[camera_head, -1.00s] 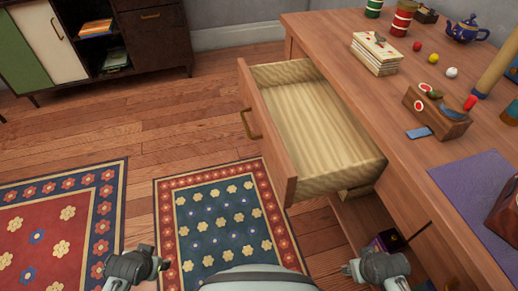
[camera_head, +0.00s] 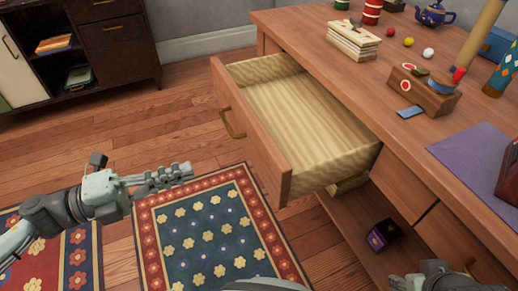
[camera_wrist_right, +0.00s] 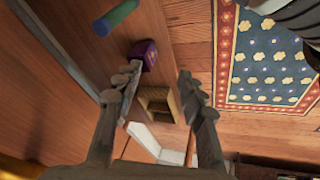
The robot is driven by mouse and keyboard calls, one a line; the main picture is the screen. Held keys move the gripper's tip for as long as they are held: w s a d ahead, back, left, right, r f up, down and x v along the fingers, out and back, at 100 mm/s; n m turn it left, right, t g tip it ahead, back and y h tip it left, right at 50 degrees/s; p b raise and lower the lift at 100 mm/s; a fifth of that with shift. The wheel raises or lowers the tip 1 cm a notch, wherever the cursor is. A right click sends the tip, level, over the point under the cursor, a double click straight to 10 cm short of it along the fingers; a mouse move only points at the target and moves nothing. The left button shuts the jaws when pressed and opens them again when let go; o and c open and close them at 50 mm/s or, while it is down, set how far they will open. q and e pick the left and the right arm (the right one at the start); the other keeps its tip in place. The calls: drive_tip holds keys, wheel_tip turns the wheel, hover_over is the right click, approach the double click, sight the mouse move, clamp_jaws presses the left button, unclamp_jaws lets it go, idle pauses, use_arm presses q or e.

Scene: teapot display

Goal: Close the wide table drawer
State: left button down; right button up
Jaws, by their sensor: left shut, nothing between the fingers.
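The wide table drawer (camera_head: 250,136) stands pulled far out of the wooden table in the head view. Its pale striped inside is empty, and a brass handle (camera_head: 232,122) is on its front. My left gripper (camera_head: 188,170) is shut and empty. It is in front of the drawer, left of and below the handle in the picture, apart from it. My right gripper (camera_wrist_right: 160,86) is open and empty in the right wrist view. Only part of my right arm's end shows at the bottom right of the head view.
The table top (camera_head: 300,28) holds a card stack (camera_head: 354,40), a wooden holder (camera_head: 424,92), a blue teapot (camera_head: 434,15) and several small items. A purple box (camera_head: 383,234) sits on a lower shelf. A dark cabinet (camera_head: 118,50) stands at the back left. Rugs cover the floor before the drawer.

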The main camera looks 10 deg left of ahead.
sight(264, 146)
use_arm(q)
drive_tip(key=p+x, duration=0.1)
drive_tip(key=x, duration=1.1)
drive_tip(key=shift+w+d+r, duration=0.1)
drive_tip(key=shift+w+d, duration=0.1)
drive_tip(key=shift+d, duration=0.1)
drive_tip(key=shift+w+d, duration=0.25)
drive_tip(key=shift+d, duration=0.2)
use_arm(e)
drive_tip(key=shift+s+d+f+g, duration=0.5)
drive_tip(key=shift+s+f, duration=0.1)
drive_tip(key=shift+f, duration=0.2)
